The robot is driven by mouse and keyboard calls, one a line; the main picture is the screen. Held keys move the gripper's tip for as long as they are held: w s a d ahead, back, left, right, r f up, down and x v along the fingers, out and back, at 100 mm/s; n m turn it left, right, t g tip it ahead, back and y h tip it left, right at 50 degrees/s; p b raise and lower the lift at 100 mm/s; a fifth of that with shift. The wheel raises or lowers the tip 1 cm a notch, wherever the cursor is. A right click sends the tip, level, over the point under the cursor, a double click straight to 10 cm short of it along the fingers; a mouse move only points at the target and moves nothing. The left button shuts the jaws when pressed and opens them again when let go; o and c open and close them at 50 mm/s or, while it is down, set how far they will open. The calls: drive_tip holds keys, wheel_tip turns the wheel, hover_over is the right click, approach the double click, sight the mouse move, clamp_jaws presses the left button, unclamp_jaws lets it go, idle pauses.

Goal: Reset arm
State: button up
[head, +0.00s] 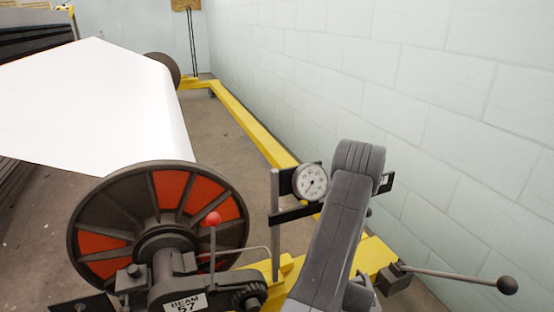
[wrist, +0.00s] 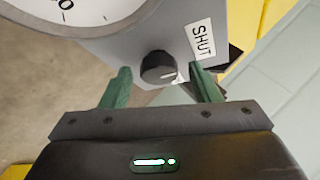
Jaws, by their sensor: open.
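My gripper (wrist: 160,82) shows in the wrist view with two green fingers spread apart, open and empty. A gap between fingers and knob is hard to judge. Part of a white dial gauge (wrist: 75,15) shows at the upper left. In the head view my grey arm (head: 335,220) rises at the lower right and hides my gripper. The dial gauge (head: 311,182) shows just left of the arm, on a post (head: 275,225).
A large beam wheel (head: 100,215) with orange panels holds a white sheet (head: 95,105). A red-knobbed lever (head: 213,219) stands before it. A black-knobbed rod (head: 507,285) sticks out at the lower right. A yellow rail (head: 245,120) runs along the pale block wall (head: 400,75).

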drive_tip(key=shift+w+r+m+g+y+p, duration=0.15)
drive_tip(key=shift+m+g+p, duration=0.5)
drive_tip(key=shift+m+p, duration=1.1)
drive_tip(key=shift+s+r+m+g+y+p, duration=0.2)
drive_tip(key=shift+m+g+p, duration=0.5)
drive_tip(key=shift+p, duration=2)
drive_tip(key=shift+f+p, duration=0.1)
drive_tip(key=shift+p, duration=0.2)
drive_tip(key=shift+f+m+p, duration=0.2)
drive_tip(key=shift+m+p, duration=0.25)
